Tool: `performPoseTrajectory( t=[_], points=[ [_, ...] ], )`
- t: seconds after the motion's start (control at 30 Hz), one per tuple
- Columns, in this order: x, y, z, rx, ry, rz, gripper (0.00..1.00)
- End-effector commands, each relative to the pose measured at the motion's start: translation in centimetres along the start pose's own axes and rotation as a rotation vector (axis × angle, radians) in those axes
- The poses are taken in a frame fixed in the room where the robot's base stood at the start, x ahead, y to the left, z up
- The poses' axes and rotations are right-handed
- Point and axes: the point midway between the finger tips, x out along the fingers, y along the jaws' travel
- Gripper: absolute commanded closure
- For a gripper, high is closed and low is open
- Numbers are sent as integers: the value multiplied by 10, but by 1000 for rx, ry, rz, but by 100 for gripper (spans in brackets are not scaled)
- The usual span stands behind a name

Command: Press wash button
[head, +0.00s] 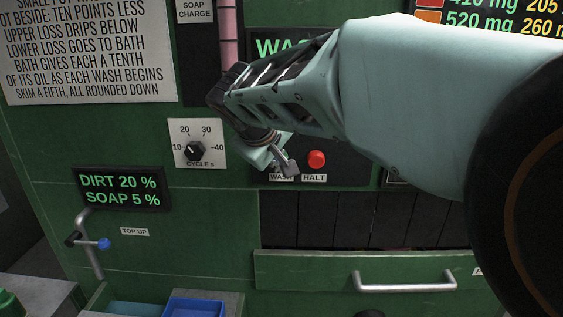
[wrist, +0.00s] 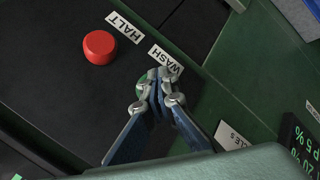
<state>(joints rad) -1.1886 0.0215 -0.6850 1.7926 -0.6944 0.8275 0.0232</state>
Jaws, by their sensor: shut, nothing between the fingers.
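The green wash button (wrist: 142,81) shows partly behind my fingertips in the wrist view, next to the WASH label (wrist: 166,60). In the head view the button is hidden behind my gripper (head: 287,168), and the WASH label (head: 281,177) shows just below the fingertips. My gripper (wrist: 158,84) is shut and empty, its tips together over the button. I cannot tell whether the tips touch the button or whether it is pressed in.
The red HALT button (head: 316,159) sits just right of the wash button. A cycle dial (head: 194,151) is to the left. A display (head: 121,190) reads DIRT 20 %, SOAP 5 %. A drawer handle (head: 405,284) juts out below.

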Motion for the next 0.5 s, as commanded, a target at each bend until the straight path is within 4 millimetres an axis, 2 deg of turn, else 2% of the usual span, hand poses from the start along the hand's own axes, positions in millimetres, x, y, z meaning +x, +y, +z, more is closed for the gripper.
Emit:
performPoseTrajectory(
  t=[0.3,0.5],
  points=[
    [-10,-10,8,0,2,-1,100],
    [-12,-9,9,0,0,0,100]
  ],
)
